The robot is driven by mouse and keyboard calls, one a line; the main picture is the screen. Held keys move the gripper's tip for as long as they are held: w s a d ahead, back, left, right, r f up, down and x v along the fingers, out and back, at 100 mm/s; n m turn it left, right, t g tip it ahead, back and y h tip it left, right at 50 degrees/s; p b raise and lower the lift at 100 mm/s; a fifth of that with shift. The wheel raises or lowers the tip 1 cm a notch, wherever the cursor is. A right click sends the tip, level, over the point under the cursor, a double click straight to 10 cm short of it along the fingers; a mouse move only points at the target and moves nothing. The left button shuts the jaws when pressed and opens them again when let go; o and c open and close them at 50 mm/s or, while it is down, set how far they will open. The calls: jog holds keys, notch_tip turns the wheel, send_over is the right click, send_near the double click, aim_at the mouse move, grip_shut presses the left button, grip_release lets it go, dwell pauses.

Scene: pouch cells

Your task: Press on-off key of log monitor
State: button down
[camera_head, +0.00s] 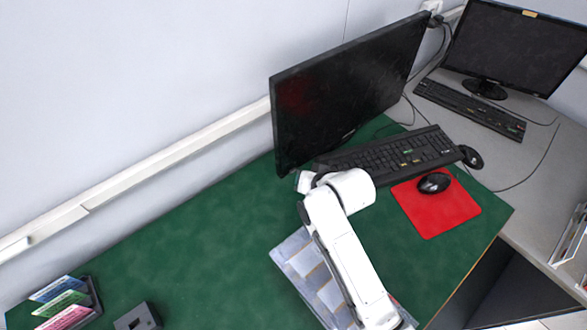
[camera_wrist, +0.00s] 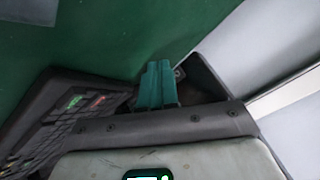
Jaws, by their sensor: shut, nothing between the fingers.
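The larger black monitor (camera_head: 345,95) stands on the green desk with a dark screen. My white arm reaches up from the bottom, and my gripper (camera_head: 304,181) is at the monitor's lower left corner. In the wrist view my gripper's green fingers (camera_wrist: 156,68) are shut together with nothing between them. They point at the dark monitor edge (camera_wrist: 209,72) and overlap it in the picture. I cannot tell whether they touch it. A small pale mark shows beside the fingertips. I cannot make out the on-off key; the fingers may hide it.
A black keyboard (camera_head: 392,152) lies in front of the monitor; it also shows in the wrist view (camera_wrist: 62,118). A mouse (camera_head: 433,183) rests on a red mat (camera_head: 437,222). A compartment tray (camera_head: 287,256) lies under my arm. A second monitor (camera_head: 515,48) stands right. The left desk is mostly clear.

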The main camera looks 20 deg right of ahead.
jog(key=shift+s, duration=0.1)
jog(key=shift+s+d+p, duration=0.25)
jog(key=shift+s+p, duration=0.2)
jog(key=shift+s, duration=0.3)
jog(key=shift+s+d+p, duration=0.3)
jog(key=shift+s+p, duration=0.1)
jog(key=shift+s, duration=0.4)
jog(key=shift+s+d+p, duration=0.25)
jog(key=shift+s+p, duration=0.2)
jog(key=shift+s, duration=0.3)
